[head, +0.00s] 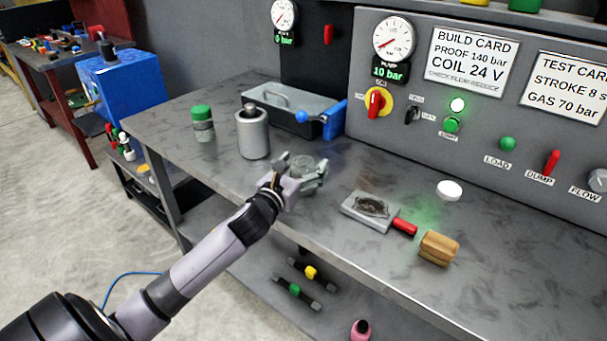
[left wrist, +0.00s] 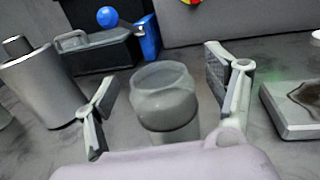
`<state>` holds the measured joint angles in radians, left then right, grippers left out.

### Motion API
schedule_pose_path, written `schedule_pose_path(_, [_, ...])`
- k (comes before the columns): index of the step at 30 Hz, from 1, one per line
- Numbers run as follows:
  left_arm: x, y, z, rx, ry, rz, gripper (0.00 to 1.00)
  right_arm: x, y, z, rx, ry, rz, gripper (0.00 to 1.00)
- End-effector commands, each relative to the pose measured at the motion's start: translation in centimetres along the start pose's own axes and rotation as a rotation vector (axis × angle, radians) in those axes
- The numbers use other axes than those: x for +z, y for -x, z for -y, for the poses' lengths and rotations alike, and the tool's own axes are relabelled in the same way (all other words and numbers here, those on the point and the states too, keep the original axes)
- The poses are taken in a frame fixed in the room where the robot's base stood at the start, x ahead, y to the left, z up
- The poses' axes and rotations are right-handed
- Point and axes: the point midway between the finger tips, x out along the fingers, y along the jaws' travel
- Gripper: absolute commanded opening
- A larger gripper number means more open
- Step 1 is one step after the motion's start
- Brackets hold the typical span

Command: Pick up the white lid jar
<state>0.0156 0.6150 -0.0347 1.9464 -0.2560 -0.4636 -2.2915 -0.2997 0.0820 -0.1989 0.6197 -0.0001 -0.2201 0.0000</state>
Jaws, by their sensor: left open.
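A small jar with a pale, see-through top and a grey lower part (left wrist: 165,100) stands upright on the workbench, and its lid looks more greyish than plain white. My left gripper (left wrist: 165,95) is open, with one finger on each side of this jar and a visible gap to each finger. In the head view the left gripper (head: 300,172) reaches over the bench, and the jar's top (head: 303,163) shows between its fingers. Another jar with a green lid (head: 203,124) stands at the back left of the bench. My right gripper is not in view.
A grey metal cylinder (head: 253,135) stands left of the gripper, before a grey tray (head: 292,100) and a blue tool (head: 333,120). To the right lie a plate with a dark patch (head: 369,211), a wooden block (head: 438,248) and a white disc (head: 449,190). The control panel (head: 480,130) rises behind.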

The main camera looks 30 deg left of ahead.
Motion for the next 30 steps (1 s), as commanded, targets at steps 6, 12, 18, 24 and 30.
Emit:
schedule_pose_path(6, [-0.04,-0.14,0.03,-0.001,-0.001,0.0,0.77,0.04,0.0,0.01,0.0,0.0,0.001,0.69])
schedule_pose_path(12, [-0.04,-0.12,0.02,-0.001,-0.001,-0.001,0.65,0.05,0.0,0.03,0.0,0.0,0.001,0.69])
schedule_pose_path(18, [-0.04,-0.11,0.01,0.0,-0.001,0.0,0.52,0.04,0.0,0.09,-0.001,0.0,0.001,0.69])
schedule_pose_path(24, [-0.04,-0.11,0.01,0.0,-0.001,0.0,0.39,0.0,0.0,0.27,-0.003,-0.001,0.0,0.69])
schedule_pose_path(30, [-0.03,-0.11,0.0,0.0,-0.001,0.0,0.25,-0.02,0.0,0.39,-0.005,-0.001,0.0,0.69])
